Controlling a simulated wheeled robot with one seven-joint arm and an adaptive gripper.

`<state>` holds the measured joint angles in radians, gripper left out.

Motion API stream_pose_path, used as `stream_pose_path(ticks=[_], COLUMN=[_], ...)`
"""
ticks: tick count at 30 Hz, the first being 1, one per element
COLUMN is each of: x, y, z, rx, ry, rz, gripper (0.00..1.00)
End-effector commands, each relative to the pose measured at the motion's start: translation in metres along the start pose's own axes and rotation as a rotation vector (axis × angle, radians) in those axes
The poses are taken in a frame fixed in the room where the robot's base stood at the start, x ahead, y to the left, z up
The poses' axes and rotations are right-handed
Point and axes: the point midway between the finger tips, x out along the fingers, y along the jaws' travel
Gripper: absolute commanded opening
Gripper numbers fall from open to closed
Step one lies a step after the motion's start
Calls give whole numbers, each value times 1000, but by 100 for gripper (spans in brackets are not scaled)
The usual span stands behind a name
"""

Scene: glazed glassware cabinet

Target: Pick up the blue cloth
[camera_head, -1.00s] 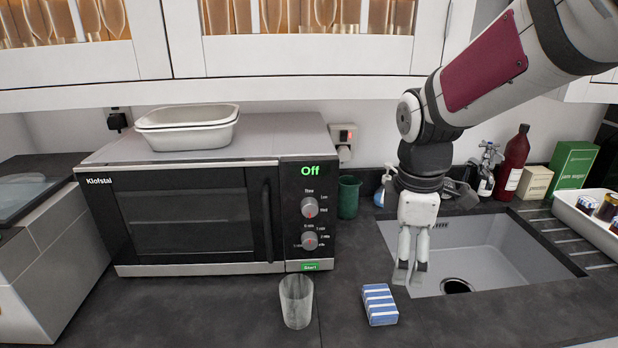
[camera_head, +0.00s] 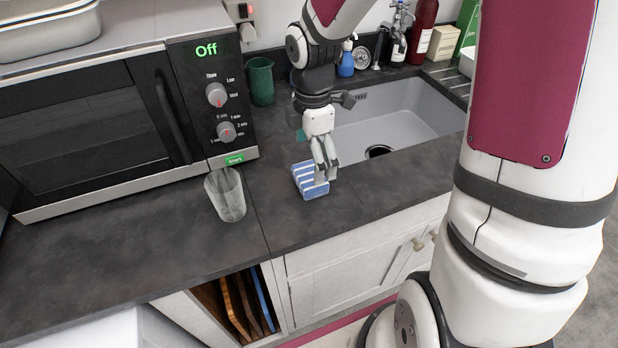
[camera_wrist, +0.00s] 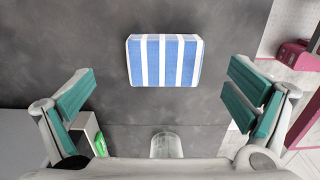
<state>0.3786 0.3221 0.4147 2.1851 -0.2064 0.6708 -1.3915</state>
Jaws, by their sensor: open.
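The blue cloth (camera_head: 309,181) is a folded, blue-and-white striped block lying on the dark countertop between the microwave and the sink. My gripper (camera_head: 326,179) is above its right side in the head view, pointing down and hiding part of it. In the wrist view the cloth (camera_wrist: 164,60) lies ahead of the two green-padded fingers (camera_wrist: 160,103), centred between them and apart from both. The gripper is open and empty.
A clear glass (camera_head: 226,194) stands left of the cloth, near the microwave (camera_head: 110,120). A green cup (camera_head: 261,82) stands behind. The sink (camera_head: 390,122) is to the right. The counter's front edge is close to the cloth.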

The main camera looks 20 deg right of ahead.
Motion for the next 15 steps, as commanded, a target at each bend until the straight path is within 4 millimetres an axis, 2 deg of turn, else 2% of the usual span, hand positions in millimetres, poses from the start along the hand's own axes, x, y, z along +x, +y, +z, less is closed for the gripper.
stream_pose_path(ticks=[9,15], x=[40,52], y=[-6,-6], z=[-8,-8], rx=[-2,-1], ry=[0,0], rz=[-4,-1], gripper=[98,98])
